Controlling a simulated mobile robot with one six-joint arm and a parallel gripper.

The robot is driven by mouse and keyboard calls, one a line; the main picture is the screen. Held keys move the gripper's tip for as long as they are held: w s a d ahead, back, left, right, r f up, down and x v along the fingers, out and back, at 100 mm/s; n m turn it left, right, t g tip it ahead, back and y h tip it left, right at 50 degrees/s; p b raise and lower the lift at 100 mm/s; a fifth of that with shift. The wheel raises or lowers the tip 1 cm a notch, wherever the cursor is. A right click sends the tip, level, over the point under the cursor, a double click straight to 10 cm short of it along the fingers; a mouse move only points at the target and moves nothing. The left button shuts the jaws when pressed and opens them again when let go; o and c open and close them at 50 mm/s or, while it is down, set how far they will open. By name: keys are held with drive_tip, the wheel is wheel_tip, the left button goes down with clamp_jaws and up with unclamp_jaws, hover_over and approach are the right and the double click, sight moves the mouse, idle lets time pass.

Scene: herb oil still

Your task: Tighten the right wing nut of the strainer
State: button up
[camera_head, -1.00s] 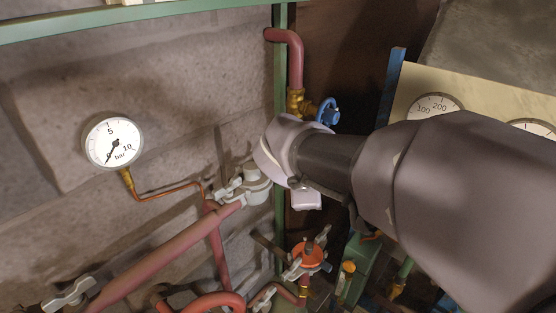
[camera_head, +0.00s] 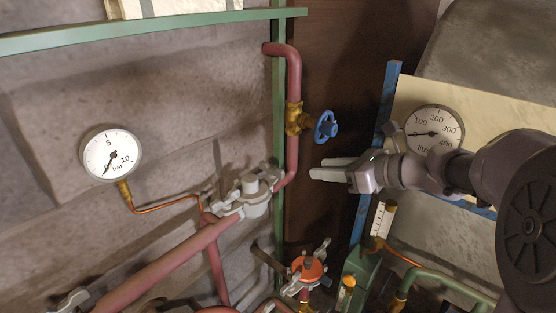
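I cannot tell for sure which fitting is the strainer. My gripper (camera_head: 318,171) points left, right of the red pipe and above the orange-topped fitting. It appears apart from both fittings and nothing shows in it. The gap between its pale fingers is unclear.
A blue handwheel valve (camera_head: 326,126) is on the red pipe (camera_head: 293,70) above my gripper. A pressure gauge (camera_head: 110,153) is on the wall. A blue post (camera_head: 390,95) and a litre dial (camera_head: 435,130) stand behind my arm. Green pipework (camera_head: 430,282) is lower right.

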sight(275, 167)
drive_tip(key=b+x, duration=0.2)
drive_tip(key=x, duration=1.5)
drive_tip(key=shift+a, duration=0.15)
clamp_jaws()
